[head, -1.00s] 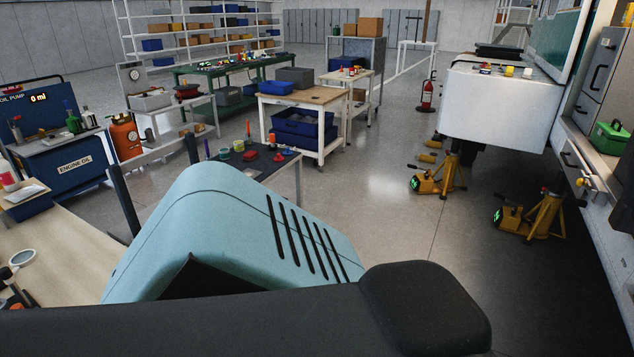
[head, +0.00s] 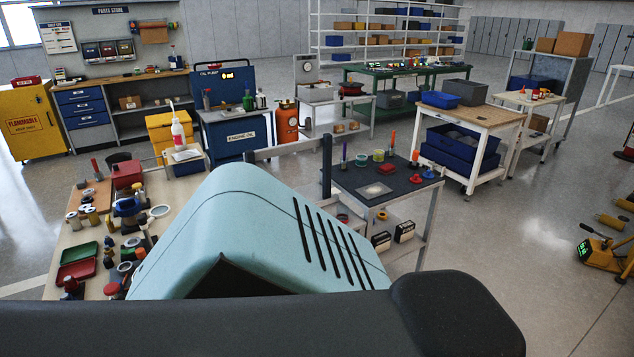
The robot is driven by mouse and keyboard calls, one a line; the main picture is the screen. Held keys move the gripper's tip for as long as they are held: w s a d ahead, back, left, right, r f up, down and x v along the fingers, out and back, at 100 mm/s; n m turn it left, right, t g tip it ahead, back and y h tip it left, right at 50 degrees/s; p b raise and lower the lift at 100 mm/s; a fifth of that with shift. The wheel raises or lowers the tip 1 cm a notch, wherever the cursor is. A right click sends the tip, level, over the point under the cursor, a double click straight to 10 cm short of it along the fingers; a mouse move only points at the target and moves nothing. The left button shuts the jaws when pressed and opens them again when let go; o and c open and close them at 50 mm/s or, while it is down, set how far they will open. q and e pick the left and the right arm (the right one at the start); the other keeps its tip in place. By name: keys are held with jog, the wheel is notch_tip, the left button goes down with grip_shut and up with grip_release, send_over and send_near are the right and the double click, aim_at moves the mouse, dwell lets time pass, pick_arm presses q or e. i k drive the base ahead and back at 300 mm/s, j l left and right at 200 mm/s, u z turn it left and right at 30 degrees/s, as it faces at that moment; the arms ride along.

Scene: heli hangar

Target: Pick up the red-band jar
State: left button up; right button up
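I cannot single out a jar with a red band in this view. Many small parts, cans and jar-like pieces crowd the wooden bench (head: 62,245) at the left, too small to read their bands. Neither of my grippers is in view. My own light-blue and black body parts fill the lower middle and hide part of the bench and table.
The blue oil pump cabinet (head: 235,135) and yellow cabinet (head: 28,122) stand farther left.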

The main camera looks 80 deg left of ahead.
aim_at(342, 214)
jog(key=i+j+u, duration=0.2)
jog(key=u, duration=0.25)
jog(key=i+j+u, duration=0.1)
jog(key=u, duration=0.3)
jog(key=i+u, duration=0.45)
jog(key=i+j+u, duration=0.2)
jog(key=i+u, duration=0.75)
jog(key=i+j+u, duration=0.15)
jog(key=i+u, duration=0.15)
jog(key=i, duration=0.15)
